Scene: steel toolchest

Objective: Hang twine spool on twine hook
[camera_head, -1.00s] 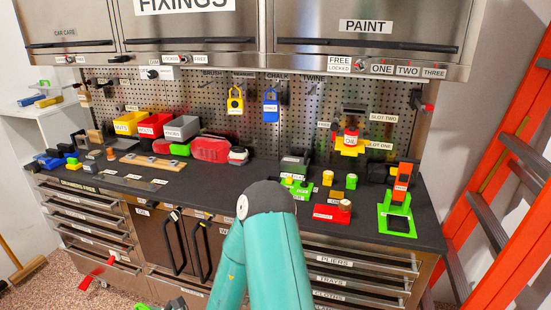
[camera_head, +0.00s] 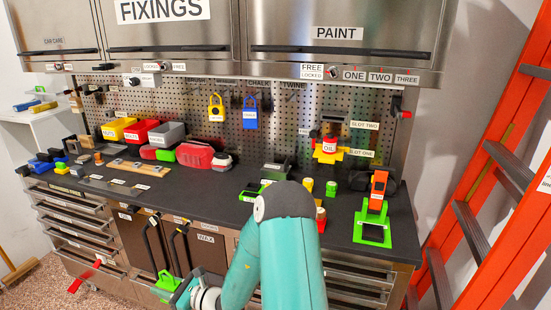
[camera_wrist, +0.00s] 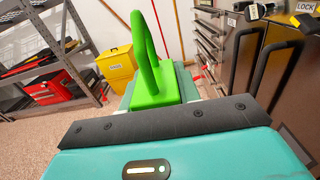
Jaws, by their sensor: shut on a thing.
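A green piece with a tall loop handle, which I take to be the twine spool (camera_head: 166,281), is low in front of the chest's cabinet doors in the head view. It also shows in the wrist view (camera_wrist: 152,90), with its loop pointing up. My gripper (camera_head: 180,291) is shut on its lower block; the fingers are partly hidden. The TWINE label (camera_head: 294,85) is on the pegboard, right of the CHALK label. The twine hook (camera_head: 290,97) below it is small and hard to make out, and nothing clearly hangs there. My gripper is well below and left of it.
A yellow tagged piece (camera_head: 216,108) and a blue one (camera_head: 250,112) hang left of the twine place. An orange ladder (camera_head: 490,190) stands at right. Door handles (camera_head: 178,250) are near my gripper.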

